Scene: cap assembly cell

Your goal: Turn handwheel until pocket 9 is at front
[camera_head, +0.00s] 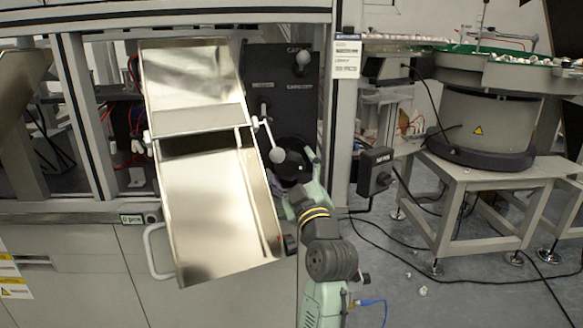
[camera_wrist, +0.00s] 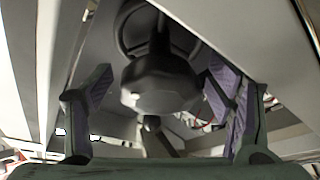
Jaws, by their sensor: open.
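In the wrist view, my gripper (camera_wrist: 160,78) is open, with one purple-padded finger at each side. A dark, faceted rounded hub or knob (camera_wrist: 160,84) lies between the fingers in the picture, with a gap on both sides. A dark ring with spokes shows behind it and looks like the handwheel (camera_wrist: 190,28). In the head view, a dark round thing (camera_head: 292,158) beside the cabinet post may be the same handwheel. My arm covers part of it, and my gripper is not clear there. No pocket numbers can be read.
A tilted metal chute (camera_head: 215,220) stands left of my arm, with a white ball-ended lever (camera_head: 277,155) beside it. A cabinet post (camera_head: 325,110) and a dark box (camera_head: 375,172) are close on the right. A bowl feeder (camera_head: 485,120) stands farther right; cables cross the floor.

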